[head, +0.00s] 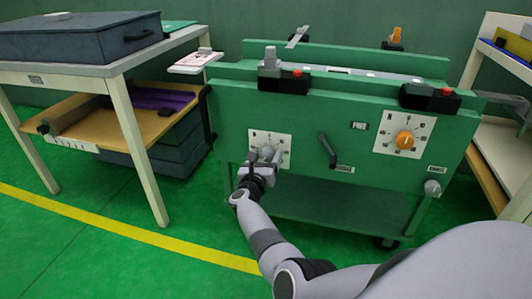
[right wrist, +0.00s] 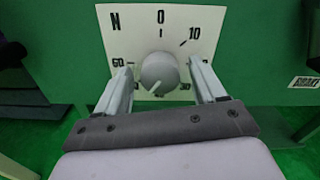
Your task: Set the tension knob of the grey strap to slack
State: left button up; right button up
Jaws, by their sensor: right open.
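The grey tension knob (right wrist: 158,72) sits on a white dial plate (right wrist: 112,22) on the green panel. The plate reads N, 0, 10, 30 and 60 in the right wrist view. My right gripper (right wrist: 163,82) is open, with one finger to each side of the knob, and no clear contact shows. In the head view the right gripper (head: 264,160) covers much of that plate (head: 281,139) and hides the knob. My left gripper is not in view.
An orange knob (head: 404,141) on a second dial plate (head: 386,122) is at the panel's right. A dark lever (head: 328,150) stands between the plates. A grey round knob (head: 432,187) is lower right. A table (head: 125,68) is at left, shelves (head: 493,150) at right.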

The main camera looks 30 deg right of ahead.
jog(key=c, duration=1.1)
jog(key=shift+o, duration=0.2)
jog(key=shift+n, duration=0.3)
